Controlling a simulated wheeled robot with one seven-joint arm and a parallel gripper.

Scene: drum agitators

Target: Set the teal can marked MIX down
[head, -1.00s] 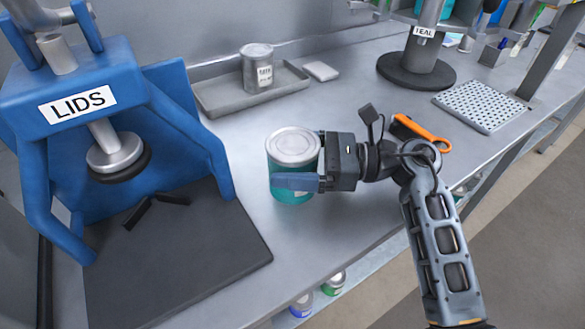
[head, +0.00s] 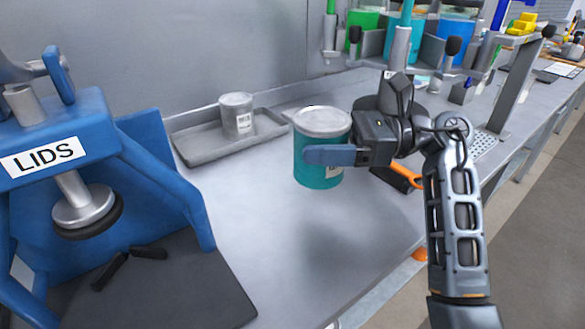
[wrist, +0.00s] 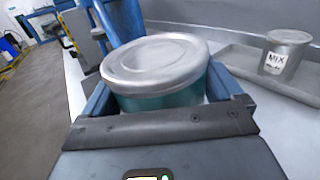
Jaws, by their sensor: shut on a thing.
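A teal can (head: 318,174) with a grey lid is held upright between the blue fingers of my gripper (head: 322,154). It seems to hang a little above the grey bench, with a soft shadow below it. Its white label is mostly hidden by the gripper, so I cannot read it. In the wrist view, the lid and a strip of the teal side (wrist: 165,98) show between the fingers. A smaller grey can (head: 237,116) stands in a shallow grey tray (head: 201,153) behind and to the left. In the wrist view, that grey can (wrist: 285,55) reads MIX.
A blue press marked LIDS (head: 75,140) stands at the left on a dark plate (head: 190,285). The bench (head: 270,225) is clear between it and the can. An orange-handled tool (head: 403,177) lies behind my gripper. Coloured containers (head: 457,28) stand at the back right.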

